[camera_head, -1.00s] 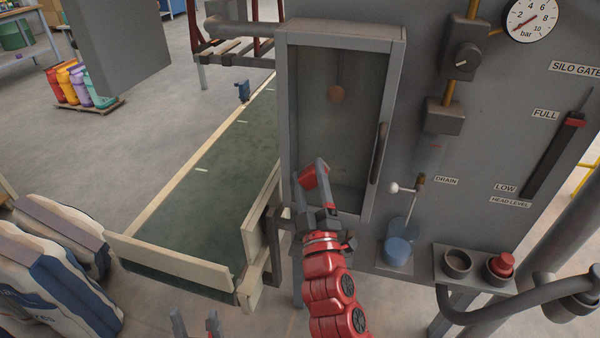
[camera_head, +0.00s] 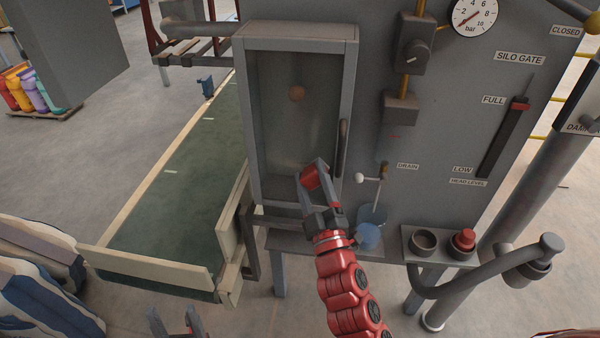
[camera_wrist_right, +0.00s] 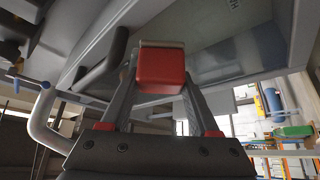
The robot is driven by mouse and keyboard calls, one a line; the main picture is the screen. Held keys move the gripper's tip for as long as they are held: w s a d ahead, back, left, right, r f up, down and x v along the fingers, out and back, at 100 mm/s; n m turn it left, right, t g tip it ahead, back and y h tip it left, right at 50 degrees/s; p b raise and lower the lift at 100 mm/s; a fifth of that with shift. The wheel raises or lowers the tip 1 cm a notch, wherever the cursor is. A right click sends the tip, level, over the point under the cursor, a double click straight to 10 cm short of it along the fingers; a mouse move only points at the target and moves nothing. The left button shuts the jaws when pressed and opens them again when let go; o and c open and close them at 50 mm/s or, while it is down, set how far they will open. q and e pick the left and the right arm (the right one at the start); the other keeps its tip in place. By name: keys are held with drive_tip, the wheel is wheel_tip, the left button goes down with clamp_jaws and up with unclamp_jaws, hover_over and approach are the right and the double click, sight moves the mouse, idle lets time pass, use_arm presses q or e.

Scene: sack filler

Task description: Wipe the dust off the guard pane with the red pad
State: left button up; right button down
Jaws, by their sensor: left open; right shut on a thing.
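The guard pane (camera_head: 285,130) is a framed, hazy upright window on the grey machine, with a dark handle (camera_head: 342,148) on its right side. My right gripper (camera_head: 312,180) is shut on the red pad (camera_head: 309,177), at the pane's lower right part. In the right wrist view the red pad (camera_wrist_right: 160,66) sits between the two fingertips. I cannot tell whether the pad touches the glass. The lower middle of the pane looks paler than its upper part. My left gripper (camera_head: 174,322) is open and empty at the bottom edge, away from the pane.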

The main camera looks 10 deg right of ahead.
drive_tip(key=shift+d, duration=0.25)
drive_tip(key=shift+s+f, duration=0.1)
drive_tip(key=shift+w+a+f+b, duration=0.1)
drive_tip(key=shift+w+a+b, duration=0.05)
drive_tip(key=shift+a+b, duration=0.4)
drive_tip(key=shift+w+a+b, duration=0.15)
drive_tip(key=shift+a+b, duration=0.25)
drive_tip(key=shift+b, duration=0.2)
drive_tip(key=shift+w+a+b, duration=0.35)
drive_tip(key=shift+a+b, duration=0.3)
drive_tip(key=shift+a, duration=0.2)
drive_tip(key=shift+w+a+b, duration=0.15)
drive_tip(key=shift+a+b, duration=0.35)
drive_tip(key=shift+a, duration=0.05)
drive_tip(key=shift+w+a+b, duration=0.15)
drive_tip(key=shift+a+b, duration=0.35)
drive_tip(key=shift+w+a+b, duration=0.25)
drive_tip(key=shift+a+b, duration=0.2)
drive_tip(key=shift+a, duration=0.3)
drive_tip(key=shift+w+a+b, duration=0.2)
drive_tip(key=shift+a+b, duration=0.55)
drive_tip(key=shift+w+a+b, duration=0.35)
drive_tip(key=shift+a+b, duration=0.3)
drive_tip(key=shift+a, duration=0.25)
drive_tip(key=shift+r, duration=0.25)
